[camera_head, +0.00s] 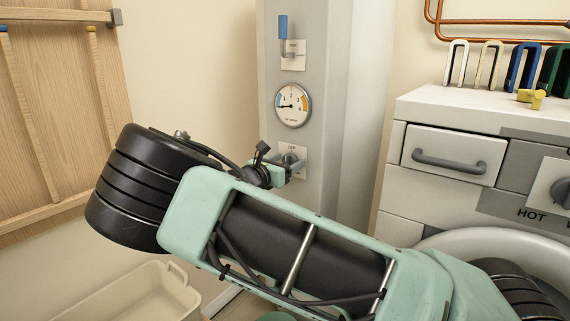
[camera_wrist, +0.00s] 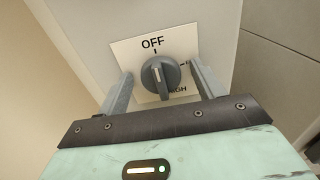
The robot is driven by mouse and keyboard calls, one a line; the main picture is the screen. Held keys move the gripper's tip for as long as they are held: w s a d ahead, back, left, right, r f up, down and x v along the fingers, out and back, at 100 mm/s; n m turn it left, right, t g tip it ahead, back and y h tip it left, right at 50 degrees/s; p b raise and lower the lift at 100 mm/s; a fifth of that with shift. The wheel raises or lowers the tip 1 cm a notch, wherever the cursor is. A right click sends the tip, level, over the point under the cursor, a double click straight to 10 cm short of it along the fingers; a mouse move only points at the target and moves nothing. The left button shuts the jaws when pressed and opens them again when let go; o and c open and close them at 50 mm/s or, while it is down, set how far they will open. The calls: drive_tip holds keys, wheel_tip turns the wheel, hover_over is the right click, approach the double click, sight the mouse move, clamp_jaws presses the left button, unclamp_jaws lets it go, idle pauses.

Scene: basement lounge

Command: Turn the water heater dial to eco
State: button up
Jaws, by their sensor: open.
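A label ending in "IGH" shows at the lower right. A tick shows at the right, but its label is hidden behind the right finger; I cannot read "eco". My gripper (camera_wrist: 162,72) is open, with one finger on each side of the dial. I cannot tell whether the fingers touch it. In the head view the dial (camera_head: 291,158) is partly hidden by my gripper (camera_head: 286,171).
A round gauge (camera_head: 293,105) and a blue-handled valve (camera_head: 284,34) sit above the dial on the grey heater column (camera_head: 330,60). A white washer (camera_head: 420,120) stands to the right. A beige bin (camera_head: 140,295) is at the lower left, below a wooden rack (camera_head: 60,95).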

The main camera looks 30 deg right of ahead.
drive_tip(key=c, duration=1)
drive_tip(key=shift+o, duration=0.2)
drive_tip(key=shift+m, duration=0.3)
drive_tip(key=m, duration=0.3)
drive_tip(key=shift+s+m, duration=0.15)
drive_tip(key=shift+m, duration=0.25)
drive_tip(key=m, duration=0.3)
drive_tip(key=shift+f+m, duration=0.15)
drive_tip(key=shift+m, duration=0.15)
drive_tip(key=shift+s+f+m+b, duration=0.1)
drive_tip(key=shift+m+b, duration=0.6)
drive_tip(key=shift+m, duration=1.25)
drive_tip(key=shift+s+f+m+b, duration=0.1)
drive_tip(key=shift+m+b, duration=0.6)
drive_tip(key=shift+m, duration=1.25)
